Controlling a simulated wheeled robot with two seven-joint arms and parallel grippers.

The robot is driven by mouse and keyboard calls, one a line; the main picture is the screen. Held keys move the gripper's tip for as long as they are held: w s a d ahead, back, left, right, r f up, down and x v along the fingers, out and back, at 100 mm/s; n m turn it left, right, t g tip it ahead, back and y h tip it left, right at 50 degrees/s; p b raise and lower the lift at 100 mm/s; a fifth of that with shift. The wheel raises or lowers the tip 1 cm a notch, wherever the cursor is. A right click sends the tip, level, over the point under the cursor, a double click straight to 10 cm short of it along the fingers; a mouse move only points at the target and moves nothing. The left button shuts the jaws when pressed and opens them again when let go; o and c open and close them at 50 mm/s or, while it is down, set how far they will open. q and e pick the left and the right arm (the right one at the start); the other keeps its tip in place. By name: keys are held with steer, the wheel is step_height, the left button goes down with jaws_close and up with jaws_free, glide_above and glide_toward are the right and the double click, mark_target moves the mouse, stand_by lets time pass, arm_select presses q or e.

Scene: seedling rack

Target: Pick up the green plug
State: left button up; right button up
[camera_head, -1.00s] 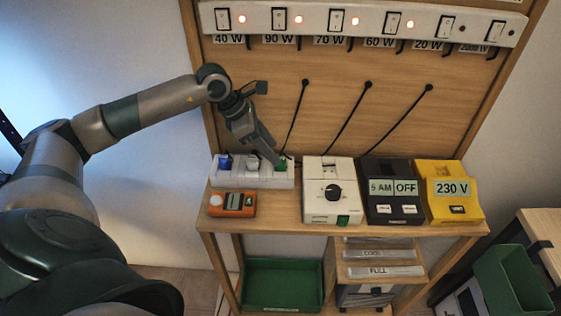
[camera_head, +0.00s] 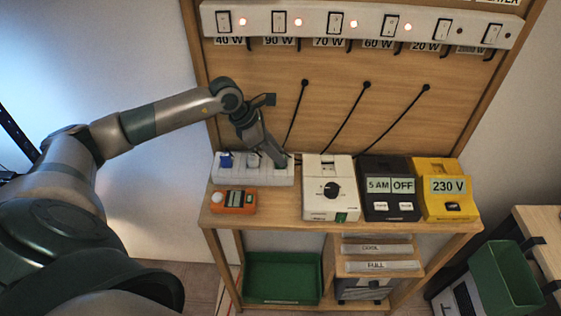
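The white power strip (camera_head: 233,177) lies at the left end of the shelf, with a blue plug (camera_head: 226,160) and a white plug (camera_head: 253,160) standing in it. My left gripper (camera_head: 280,161) points down at the strip's right end, to the right of the white plug. The green plug is not visible now; my gripper covers the spot where it showed before. I cannot tell whether the fingers are open or shut on it. My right gripper is not in view.
An orange meter (camera_head: 236,201) sits in front of the strip. A white timer box (camera_head: 330,205), a black box (camera_head: 390,206) and a yellow 230 V box (camera_head: 447,206) stand to the right. Black cables hang on the back board. A green bin (camera_head: 283,279) is below.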

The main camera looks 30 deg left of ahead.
arm_select(q)
steer(key=c, duration=0.4)
steer(key=shift+r+b, duration=0.75)
steer(key=shift+r, duration=0.1)
step_height(320, 180, up, 2)
steer(key=shift+d+r+b, duration=0.15)
steer(key=shift+r+b, duration=0.05)
steer(key=shift+b, duration=0.65)
steer(key=s+d+r+b, duration=0.1)
steer(key=s+d+r, duration=0.1)
steer(key=d, duration=0.1)
steer(key=s+d+r+b, duration=0.1)
steer(key=d+r, duration=0.1)
steer(key=d, duration=0.1)
steer(key=s+d+r+b, duration=0.2)
steer(key=d+r, duration=0.1)
steer(key=d, duration=0.1)
steer(key=shift+s, duration=0.35)
